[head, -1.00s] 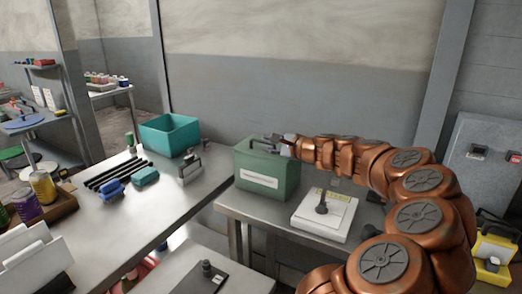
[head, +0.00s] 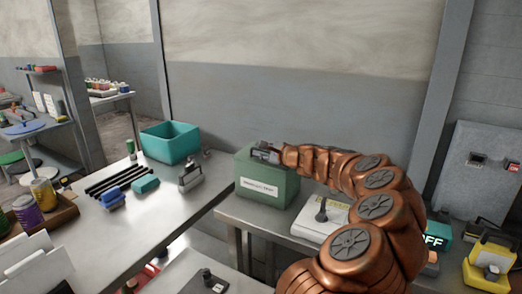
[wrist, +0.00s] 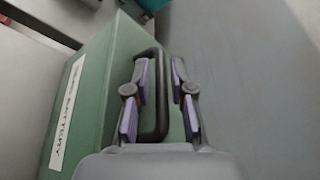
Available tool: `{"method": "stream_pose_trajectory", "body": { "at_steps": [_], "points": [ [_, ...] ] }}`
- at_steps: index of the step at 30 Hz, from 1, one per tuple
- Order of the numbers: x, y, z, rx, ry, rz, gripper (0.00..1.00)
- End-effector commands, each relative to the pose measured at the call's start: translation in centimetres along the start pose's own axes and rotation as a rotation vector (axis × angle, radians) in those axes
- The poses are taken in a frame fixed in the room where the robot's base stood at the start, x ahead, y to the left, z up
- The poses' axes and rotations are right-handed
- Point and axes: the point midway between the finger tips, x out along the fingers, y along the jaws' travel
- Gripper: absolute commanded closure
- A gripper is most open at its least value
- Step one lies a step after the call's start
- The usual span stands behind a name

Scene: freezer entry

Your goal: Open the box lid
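The green box (head: 262,188) with a white label stands at the left end of the right-hand bench. Its lid looks closed. In the wrist view the box top (wrist: 120,60) carries a dark loop handle (wrist: 163,100). My gripper (head: 266,150) is at the top of the box. In the wrist view my gripper (wrist: 161,72) is open, one finger on each side of the handle's long bar. A gap shows between the bar and the right finger. The lid's seam and hinge are hidden.
A teal bin (head: 170,143) and a metal-handled block (head: 190,178) stand on the left bench (head: 165,215). The grey wall (head: 300,100) is close behind.

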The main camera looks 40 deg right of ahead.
Motion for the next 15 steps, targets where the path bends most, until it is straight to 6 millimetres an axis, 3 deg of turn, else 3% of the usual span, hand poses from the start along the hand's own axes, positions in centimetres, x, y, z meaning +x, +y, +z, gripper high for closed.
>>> {"method": "stream_pose_trajectory", "body": {
  "at_steps": [9,15],
  "points": [
    [0.17,-0.04,0.01,-0.001,0.0,-0.001,0.77],
    [0.16,-0.03,0.01,-0.001,0.0,0.0,0.97]
  ]
}}
